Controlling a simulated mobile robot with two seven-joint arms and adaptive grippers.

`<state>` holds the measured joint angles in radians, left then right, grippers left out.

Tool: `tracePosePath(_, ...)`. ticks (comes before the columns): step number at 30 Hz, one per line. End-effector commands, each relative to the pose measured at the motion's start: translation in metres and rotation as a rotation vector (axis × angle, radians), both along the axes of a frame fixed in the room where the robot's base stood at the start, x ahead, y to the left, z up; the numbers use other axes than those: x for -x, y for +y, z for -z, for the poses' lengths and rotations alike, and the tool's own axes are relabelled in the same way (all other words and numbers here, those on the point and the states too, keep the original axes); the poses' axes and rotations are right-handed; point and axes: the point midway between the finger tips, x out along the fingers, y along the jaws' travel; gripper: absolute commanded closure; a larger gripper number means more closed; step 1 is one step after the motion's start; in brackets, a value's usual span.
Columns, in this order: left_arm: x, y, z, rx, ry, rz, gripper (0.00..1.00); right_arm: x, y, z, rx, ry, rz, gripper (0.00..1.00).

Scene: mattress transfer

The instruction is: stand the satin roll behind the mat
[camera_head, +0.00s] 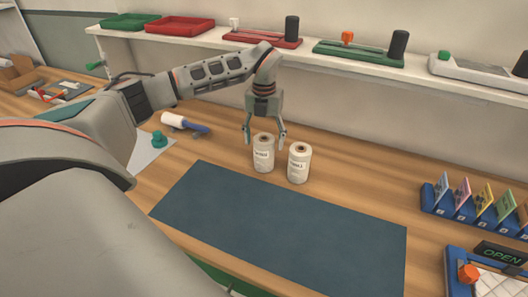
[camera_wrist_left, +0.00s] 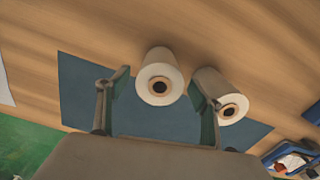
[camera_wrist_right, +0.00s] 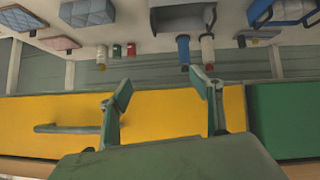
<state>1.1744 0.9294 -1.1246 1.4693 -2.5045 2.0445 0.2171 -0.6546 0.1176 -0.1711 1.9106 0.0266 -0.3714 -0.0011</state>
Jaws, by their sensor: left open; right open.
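Two white rolls with brown cores stand upright side by side behind the dark blue mat (camera_head: 285,222). The left roll (camera_head: 263,153) is just below my left gripper (camera_head: 265,138); the right roll (camera_head: 299,163) stands a little to its right. Their labels are too small to read, so I cannot tell which is satin. My left gripper is open, its fingers on either side of the left roll's top. In the left wrist view the left roll (camera_wrist_left: 160,78) shows between the fingers and the right roll (camera_wrist_left: 219,95) beyond one finger. My right gripper (camera_wrist_right: 160,95) is open and empty, facing a yellow drawer front.
A blue-handled roller (camera_head: 185,124) and a green knob (camera_head: 158,139) lie left of the mat. A blue rack of cards (camera_head: 475,205) and an OPEN sign (camera_head: 502,254) stand at the right. A shelf (camera_head: 340,66) with trays and tools runs along the back. The wood right of the rolls is clear.

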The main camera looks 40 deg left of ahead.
Motion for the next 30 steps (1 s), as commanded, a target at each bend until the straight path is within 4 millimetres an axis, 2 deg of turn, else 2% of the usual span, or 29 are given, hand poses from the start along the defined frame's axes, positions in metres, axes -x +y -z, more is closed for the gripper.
tracePosePath(3, 0.0, 0.0, -0.022, 0.0, -0.002, -0.001, 0.35, 0.0, 0.001, 0.0, -0.003, 0.001, 0.002, 0.36)
tracePosePath(9, 0.0, 0.0, -0.04, 0.0, 0.0, -0.002, 0.35, 0.0, 0.001, 0.0, -0.003, 0.001, 0.002, 0.36)
tracePosePath(30, 0.0, 0.0, -0.042, 0.0, 0.001, -0.001, 0.35, 0.0, -0.002, 0.001, 0.008, 0.001, -0.007, 0.36)
